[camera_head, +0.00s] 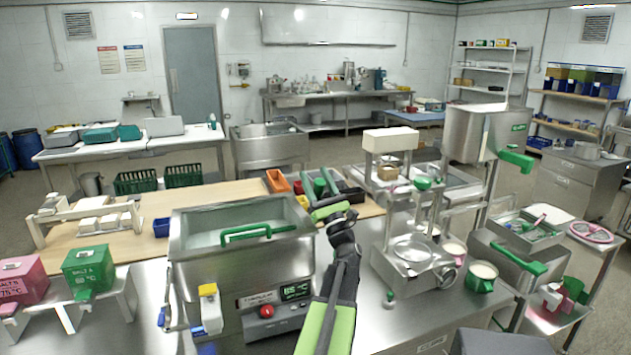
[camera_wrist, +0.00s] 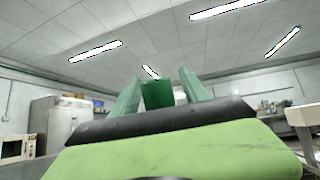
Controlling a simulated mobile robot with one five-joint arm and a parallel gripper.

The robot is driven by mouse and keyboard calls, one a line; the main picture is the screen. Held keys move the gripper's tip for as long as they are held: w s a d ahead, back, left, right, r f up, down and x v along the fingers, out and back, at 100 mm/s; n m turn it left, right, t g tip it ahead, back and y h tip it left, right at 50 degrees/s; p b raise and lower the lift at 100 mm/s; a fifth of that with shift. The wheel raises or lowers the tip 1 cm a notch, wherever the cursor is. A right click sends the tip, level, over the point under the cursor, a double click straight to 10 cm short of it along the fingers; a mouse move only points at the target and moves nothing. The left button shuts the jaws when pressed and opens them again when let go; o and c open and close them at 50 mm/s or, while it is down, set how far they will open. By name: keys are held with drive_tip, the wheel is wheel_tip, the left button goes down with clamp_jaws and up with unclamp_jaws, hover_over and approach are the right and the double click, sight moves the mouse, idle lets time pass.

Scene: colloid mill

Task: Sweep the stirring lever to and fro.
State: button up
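A green lever (camera_head: 515,158) sticks out from the side of the steel hopper (camera_head: 468,132) at the right; I cannot tell for certain that it is the stirring lever. Another green lever (camera_head: 522,261) lies lower, on the steel unit below it. My gripper (camera_head: 324,186) is well left of both, over the bench behind the water bath. Its two green fingers are spread apart in the wrist view (camera_wrist: 158,88). A darker green block shows between them; I cannot tell whether it is part of my gripper. No lever shows clearly in the wrist view.
The steel water bath (camera_head: 190,245) with a green handle stands left of my arm. A steel mill stand (camera_head: 398,262) and white-filled cups (camera_head: 482,275) stand between my arm and the hopper. The wooden board (camera_head: 235,190) has bare room.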

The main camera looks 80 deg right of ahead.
drive_tip(key=r+p, duration=0.5)
drive_tip(key=shift+s+a+r+p, duration=0.1)
drive_tip(key=shift+s+r+p, duration=0.2)
drive_tip(key=s+a+r+p, duration=0.3)
drive_tip(key=s+r+p, duration=0.2)
drive_tip(key=s, duration=0.5)
drive_tip(key=shift+s+a+r, duration=0.2)
drive_tip(key=shift+s, duration=0.05)
